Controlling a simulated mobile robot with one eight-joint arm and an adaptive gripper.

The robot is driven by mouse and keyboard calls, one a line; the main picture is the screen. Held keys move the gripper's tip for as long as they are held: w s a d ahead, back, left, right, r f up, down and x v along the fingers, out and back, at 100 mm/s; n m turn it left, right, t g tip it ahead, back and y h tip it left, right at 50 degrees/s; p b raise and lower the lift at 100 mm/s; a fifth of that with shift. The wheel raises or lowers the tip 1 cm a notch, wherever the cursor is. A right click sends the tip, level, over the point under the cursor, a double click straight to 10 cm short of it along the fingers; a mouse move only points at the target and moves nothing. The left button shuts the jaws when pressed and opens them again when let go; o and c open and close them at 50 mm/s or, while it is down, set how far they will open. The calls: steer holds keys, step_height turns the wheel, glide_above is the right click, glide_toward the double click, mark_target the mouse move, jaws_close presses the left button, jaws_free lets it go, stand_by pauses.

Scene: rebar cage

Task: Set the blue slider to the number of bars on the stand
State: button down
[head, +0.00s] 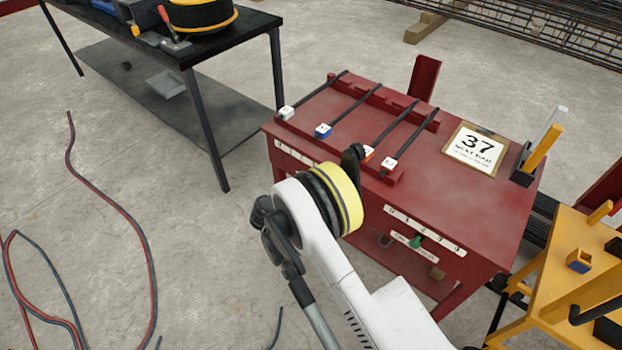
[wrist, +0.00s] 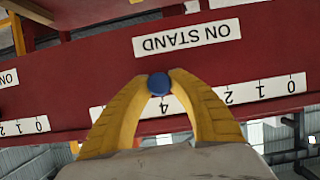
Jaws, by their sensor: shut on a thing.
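My gripper (wrist: 158,88) has its two yellow fingers closed around a round blue slider knob (wrist: 158,84) in the wrist view, which is upside down. The knob sits at the printed 4 of its number strip (wrist: 245,95), beside the ON STAND label (wrist: 187,38). The 3 is hidden behind a finger. In the head view my arm hides the fingers and the knob. Several dark bars (head: 398,137) lie across the notched red stand (head: 375,98) on the red bench (head: 455,205), with white, blue and orange end tags.
A green slider (head: 416,242) sits on the strip at the bench's right front. A yellow stand (head: 565,265) is close on the right, a black table (head: 185,55) at the left. Cables lie on the left floor.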

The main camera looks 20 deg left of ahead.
steer(key=shift+d, duration=0.1)
steer(key=c, duration=1.2)
jaws_free()
steer(key=v, duration=1.2)
steer(key=shift+d+r, duration=0.1)
